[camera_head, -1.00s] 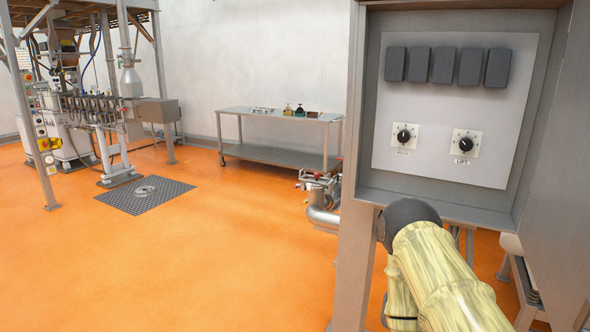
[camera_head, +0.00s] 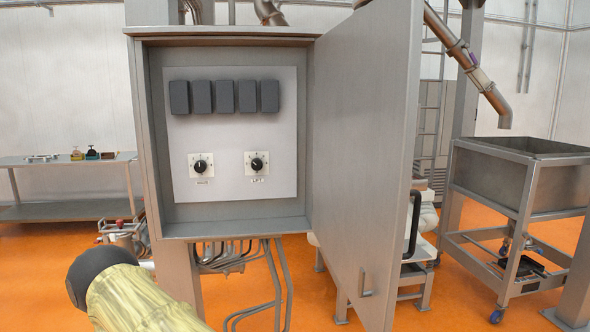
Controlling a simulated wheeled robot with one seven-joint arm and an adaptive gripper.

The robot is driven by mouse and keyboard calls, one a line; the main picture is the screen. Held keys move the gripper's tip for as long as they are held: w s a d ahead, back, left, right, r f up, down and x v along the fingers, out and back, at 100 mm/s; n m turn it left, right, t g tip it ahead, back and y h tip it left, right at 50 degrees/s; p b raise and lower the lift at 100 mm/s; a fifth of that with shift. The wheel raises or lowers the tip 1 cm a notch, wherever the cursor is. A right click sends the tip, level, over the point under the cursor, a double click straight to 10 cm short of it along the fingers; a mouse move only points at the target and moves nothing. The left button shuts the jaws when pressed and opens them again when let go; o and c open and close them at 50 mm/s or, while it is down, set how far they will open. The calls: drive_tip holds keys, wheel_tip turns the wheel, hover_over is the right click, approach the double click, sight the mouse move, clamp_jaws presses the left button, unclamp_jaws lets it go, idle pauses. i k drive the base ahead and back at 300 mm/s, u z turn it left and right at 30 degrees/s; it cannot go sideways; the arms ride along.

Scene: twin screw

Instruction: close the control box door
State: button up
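The control box (camera_head: 230,220) stands open in front of me, with its grey panel of dark switches and two black knobs in plain view. Its door (camera_head: 360,150) is hinged on the box's right side and swung well out toward me. A black handle (camera_head: 412,225) shows at the door's free right edge, and a small metal latch (camera_head: 365,282) sits low on its inner face. A part of my arm in a yellowish sleeve with a dark rounded joint is at the lower left, below the box and apart from the door. My gripper is not visible.
A metal cart with a deep bin (camera_head: 525,185) stands on wheels to the right, behind the door. Pipes and cables (camera_head: 225,258) run below the box. A steel table (camera_head: 70,185) stands at the back left. Orange floor shows between them.

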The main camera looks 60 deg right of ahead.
sight(367, 69)
drive_tip(key=u, duration=0.35)
drive_tip(key=k, duration=1.95)
drive_tip(key=z, duration=1.45)
drive_tip(key=i, duration=0.95)
drive_tip(key=u, duration=0.1)
drive_tip(key=k, duration=0.35)
